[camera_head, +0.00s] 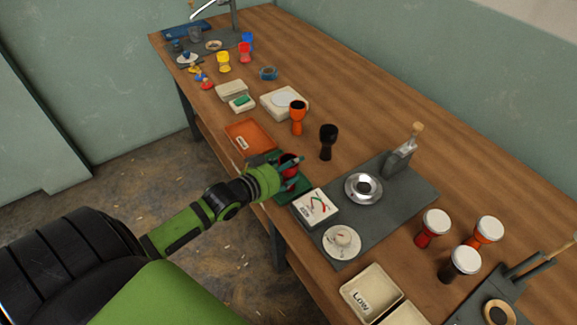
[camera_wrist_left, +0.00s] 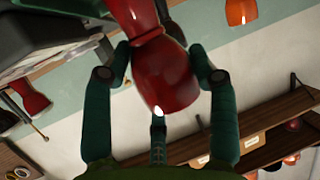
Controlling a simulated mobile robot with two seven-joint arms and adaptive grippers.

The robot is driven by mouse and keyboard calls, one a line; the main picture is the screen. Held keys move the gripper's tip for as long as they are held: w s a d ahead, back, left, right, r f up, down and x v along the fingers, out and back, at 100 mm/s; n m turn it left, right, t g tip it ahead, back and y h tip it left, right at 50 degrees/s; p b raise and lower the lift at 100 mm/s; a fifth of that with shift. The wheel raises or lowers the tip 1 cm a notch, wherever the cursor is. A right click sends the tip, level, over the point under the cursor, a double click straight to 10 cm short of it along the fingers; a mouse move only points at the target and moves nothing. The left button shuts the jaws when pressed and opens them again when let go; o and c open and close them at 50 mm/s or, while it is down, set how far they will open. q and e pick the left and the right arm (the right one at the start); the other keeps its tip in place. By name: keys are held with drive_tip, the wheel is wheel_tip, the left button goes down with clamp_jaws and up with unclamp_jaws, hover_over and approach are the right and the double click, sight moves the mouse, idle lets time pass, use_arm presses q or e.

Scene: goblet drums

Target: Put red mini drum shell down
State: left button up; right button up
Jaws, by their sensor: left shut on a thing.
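My left gripper (camera_head: 289,173) is shut on the red mini drum shell (camera_head: 288,160). It holds the shell over the small green mat (camera_head: 284,194) by the table's near edge; I cannot tell whether the shell touches it. The top of the shell is cut off by that frame. My right gripper is not in view.
An orange tray (camera_head: 243,141) lies just beyond. An orange drum shell (camera_head: 298,118) and a black one (camera_head: 327,142) stand behind. White-topped drums (camera_head: 433,228) stand at right. Bare wood lies behind the black shell.

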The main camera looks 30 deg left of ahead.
use_arm(q)
drive_tip(key=o, duration=1.3)
drive_tip(key=shift+f, duration=0.15)
drive_tip(key=shift+s+r, duration=0.15)
drive_tip(key=shift+r, duration=0.05)
drive_tip(key=shift+b+v, duration=0.3)
drive_tip(key=shift+v, duration=5.6)
